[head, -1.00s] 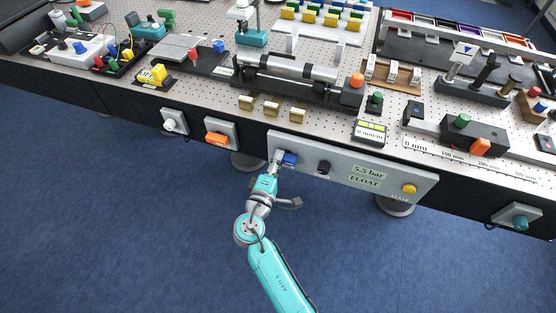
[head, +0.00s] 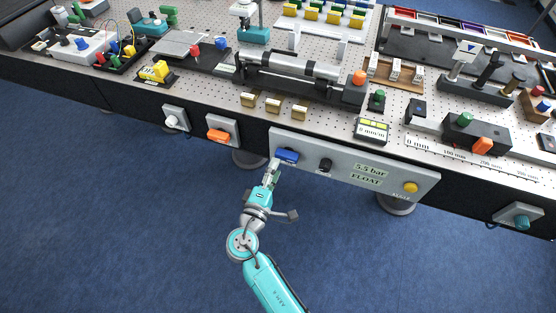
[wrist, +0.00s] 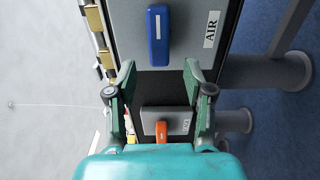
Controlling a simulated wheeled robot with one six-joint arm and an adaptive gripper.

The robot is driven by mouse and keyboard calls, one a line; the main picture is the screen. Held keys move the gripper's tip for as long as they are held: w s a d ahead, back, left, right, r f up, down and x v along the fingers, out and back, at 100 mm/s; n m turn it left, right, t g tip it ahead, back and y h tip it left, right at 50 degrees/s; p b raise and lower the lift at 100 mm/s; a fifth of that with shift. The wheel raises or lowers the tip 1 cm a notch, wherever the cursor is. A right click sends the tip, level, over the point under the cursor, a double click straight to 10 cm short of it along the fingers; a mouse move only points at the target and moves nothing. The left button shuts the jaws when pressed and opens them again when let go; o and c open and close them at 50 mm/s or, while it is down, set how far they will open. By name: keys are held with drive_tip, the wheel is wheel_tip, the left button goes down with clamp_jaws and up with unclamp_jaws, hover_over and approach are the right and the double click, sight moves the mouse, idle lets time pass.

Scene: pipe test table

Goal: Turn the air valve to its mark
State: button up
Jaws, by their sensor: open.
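The air valve is a blue bar handle (head: 287,155) with a white line, at the left end of the grey front panel (head: 345,188). In the head view it lies along the panel's length. In the wrist view the blue handle (wrist: 158,36) stands upright in the picture, beside an AIR label (wrist: 211,29). I cannot make out its mark. My gripper (head: 273,169) is just below and left of the handle, apart from it. In the wrist view my gripper (wrist: 160,72) is open and empty, its fingertips short of the handle.
A black knob (head: 325,165), a display reading 5.5 bar and FLOAT (head: 368,175) and a yellow button (head: 410,188) share the panel. An orange switch (head: 217,136) sits on a separate plate to the left. Blue floor in front is clear.

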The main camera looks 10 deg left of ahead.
drive_tip(key=v, duration=0.7)
drive_tip(key=shift+s, duration=0.15)
drive_tip(key=s+d+f+g+y, duration=0.25)
drive_tip(key=s+d+f, duration=0.25)
drive_tip(key=d+f, duration=0.6)
drive_tip(key=s+d+f+m+g+y, duration=0.2)
drive_tip(key=s+d+m, duration=0.1)
drive_tip(key=s+d, duration=0.55)
drive_tip(key=s+d+r+m+y, duration=0.1)
drive_tip(key=s+d+r+m, duration=0.1)
drive_tip(key=s, duration=0.4)
drive_tip(key=s+d+r+m, duration=0.2)
drive_tip(key=s, duration=0.3)
drive_tip(key=s+d+r+m+t+h, duration=0.1)
drive_tip(key=s+d+r+m, duration=0.2)
drive_tip(key=s+r+m, duration=0.5)
wheel_tip(320, 180, up, 6)
drive_tip(key=shift+s+f+m+t+h, duration=0.1)
drive_tip(key=shift+s+m+t+h, duration=0.25)
drive_tip(key=shift+s, duration=0.4)
drive_tip(key=shift+d, duration=0.15)
